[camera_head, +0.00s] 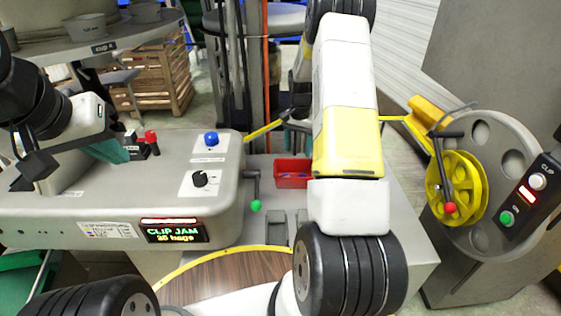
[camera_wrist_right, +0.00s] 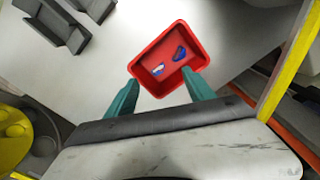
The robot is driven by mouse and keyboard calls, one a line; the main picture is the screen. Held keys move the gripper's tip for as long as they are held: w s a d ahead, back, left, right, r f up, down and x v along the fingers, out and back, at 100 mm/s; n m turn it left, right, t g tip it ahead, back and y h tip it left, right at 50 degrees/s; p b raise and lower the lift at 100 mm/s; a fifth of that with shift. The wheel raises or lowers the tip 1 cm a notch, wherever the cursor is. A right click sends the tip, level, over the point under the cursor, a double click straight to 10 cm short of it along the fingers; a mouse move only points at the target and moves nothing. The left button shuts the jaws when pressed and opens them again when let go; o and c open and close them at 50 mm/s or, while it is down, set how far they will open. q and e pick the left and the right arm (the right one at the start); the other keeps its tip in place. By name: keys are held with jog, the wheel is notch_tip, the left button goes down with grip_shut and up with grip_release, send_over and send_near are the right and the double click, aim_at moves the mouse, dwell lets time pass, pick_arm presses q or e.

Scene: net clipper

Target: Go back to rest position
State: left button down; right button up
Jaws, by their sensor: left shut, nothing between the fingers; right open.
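My left gripper (camera_head: 112,150) hangs over the grey machine housing at the left of the head view. Its teal fingers are shut and empty, close to a small black block with a red knob (camera_head: 151,137). My right gripper (camera_wrist_right: 160,92) is open and empty in the right wrist view, with its two teal fingers spread apart. A red tray (camera_wrist_right: 143,62) lies beyond the fingertips and holds small blue and white pieces (camera_wrist_right: 179,54). The tray also shows in the head view (camera_head: 293,182), beside my right arm. That arm hides most of my right gripper there.
The grey machine (camera_head: 110,200) carries a blue button, a black dial and a "CLIP JAM" display (camera_head: 178,232). A green-tipped crank (camera_head: 256,205) juts from its side. At right stands a yellow reel (camera_head: 458,187) beside a button panel (camera_head: 522,195). A round wooden surface (camera_head: 225,280) is in front.

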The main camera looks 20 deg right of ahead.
jog(key=s+a+r+n+t, duration=0.1)
jog(key=s+a+r, duration=0.2)
jog(key=r, duration=0.4)
jog(key=s+a+r+n+t, duration=0.1)
jog(key=s+a+r+n, duration=0.2)
jog(key=r, duration=0.5)
jog(key=s+a+r+t, duration=0.1)
jog(key=s+a+r, duration=0.25)
jog(key=r, duration=0.35)
jog(key=s+a+r+n+t+y, duration=0.1)
jog(key=s+a+r+n, duration=0.1)
jog(key=s, duration=0.8)
jog(key=s+a+r+n+t+y, duration=0.1)
jog(key=s+a+r+n+t, duration=0.1)
jog(key=s, duration=0.9)
notch_tip(320, 180, up, 3)
jog(key=shift+a+r+n, duration=0.1)
jog(key=shift+a+n, duration=0.7)
jog(key=shift+a, duration=0.45)
jog(key=shift+a, duration=0.1)
